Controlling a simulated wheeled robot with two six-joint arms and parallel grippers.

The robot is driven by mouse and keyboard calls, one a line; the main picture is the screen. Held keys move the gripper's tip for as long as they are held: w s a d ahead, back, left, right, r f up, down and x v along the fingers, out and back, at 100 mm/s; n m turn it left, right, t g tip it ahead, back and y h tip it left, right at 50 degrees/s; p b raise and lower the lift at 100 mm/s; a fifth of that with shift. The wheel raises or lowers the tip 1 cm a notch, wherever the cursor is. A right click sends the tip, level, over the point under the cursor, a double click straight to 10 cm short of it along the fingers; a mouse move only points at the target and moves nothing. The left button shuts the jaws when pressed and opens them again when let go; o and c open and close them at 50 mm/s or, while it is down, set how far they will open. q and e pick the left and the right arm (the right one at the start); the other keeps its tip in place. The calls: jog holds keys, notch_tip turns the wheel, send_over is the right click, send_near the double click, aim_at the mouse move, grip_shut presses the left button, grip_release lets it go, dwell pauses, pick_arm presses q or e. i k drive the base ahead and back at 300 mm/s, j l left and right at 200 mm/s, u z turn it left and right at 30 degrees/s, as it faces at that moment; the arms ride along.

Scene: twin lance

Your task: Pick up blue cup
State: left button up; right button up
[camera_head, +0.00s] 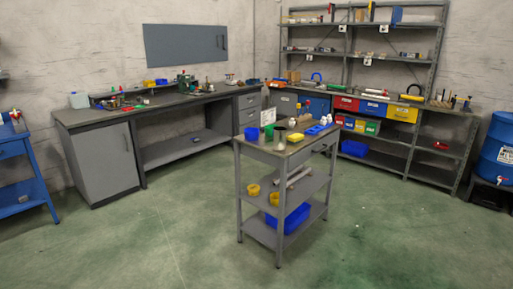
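A small blue cup-like object (251,134) stands at the left end of the top shelf of a grey cart (276,156) in the middle of the room. It is small in the picture, so I cannot make out its details. A green cup-like object (269,132) stands just right of it. Neither of my grippers shows in the view.
The cart's lower shelves hold yellow pieces (253,190) and a blue bin (290,219). A grey workbench (101,165) lines the left wall, with shelving (412,150) behind the cart. A blue barrel (497,150) stands right. The green floor (150,245) in front is clear.

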aim_at(251, 134)
jog(key=i+l, duration=0.2)
jog(key=i, duration=0.25)
jog(key=i+l, duration=0.15)
jog(key=i, duration=0.3)
jog(key=i+l, duration=0.2)
jog(key=i, duration=0.25)
jog(key=i+l, duration=0.15)
jog(key=i, duration=0.3)
